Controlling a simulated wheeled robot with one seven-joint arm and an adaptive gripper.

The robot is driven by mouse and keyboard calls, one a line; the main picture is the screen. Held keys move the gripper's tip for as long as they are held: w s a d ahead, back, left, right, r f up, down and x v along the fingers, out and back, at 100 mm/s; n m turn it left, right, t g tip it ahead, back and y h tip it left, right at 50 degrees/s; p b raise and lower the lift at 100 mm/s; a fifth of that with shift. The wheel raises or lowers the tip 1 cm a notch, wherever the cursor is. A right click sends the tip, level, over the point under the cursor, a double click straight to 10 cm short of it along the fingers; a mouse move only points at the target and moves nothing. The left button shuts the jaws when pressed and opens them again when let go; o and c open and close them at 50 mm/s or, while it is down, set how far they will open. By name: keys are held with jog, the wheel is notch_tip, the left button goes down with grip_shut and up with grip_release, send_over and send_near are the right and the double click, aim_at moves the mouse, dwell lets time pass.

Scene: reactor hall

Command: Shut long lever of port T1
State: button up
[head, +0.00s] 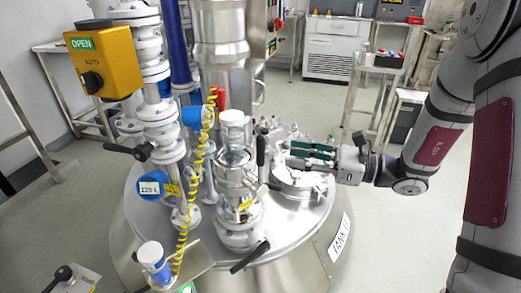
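My gripper (289,155) comes in from the right, over the round silver tank lid (300,205). Its two green-padded fingers lie roughly level with a gap between them, and I see nothing held in it. I cannot tell contact. A second black lever (250,257) sticks out low at the base of that port. No T1 label is readable, so I cannot tell which lever is the long one of T1.
A valve column (155,100) with a yellow OPEN/AUTO box (103,62) and a black handle (128,150) stands left. A yellow coiled hose (194,180) hangs beside the port. A silver fitting (303,183) lies below my gripper. Open floor shows to the right.

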aim_at(261, 160)
jog(key=b+x, duration=0.1)
jog(key=x, duration=0.8)
jog(key=shift+w+a, duration=0.1)
jog(key=shift+a, duration=0.1)
grip_shut()
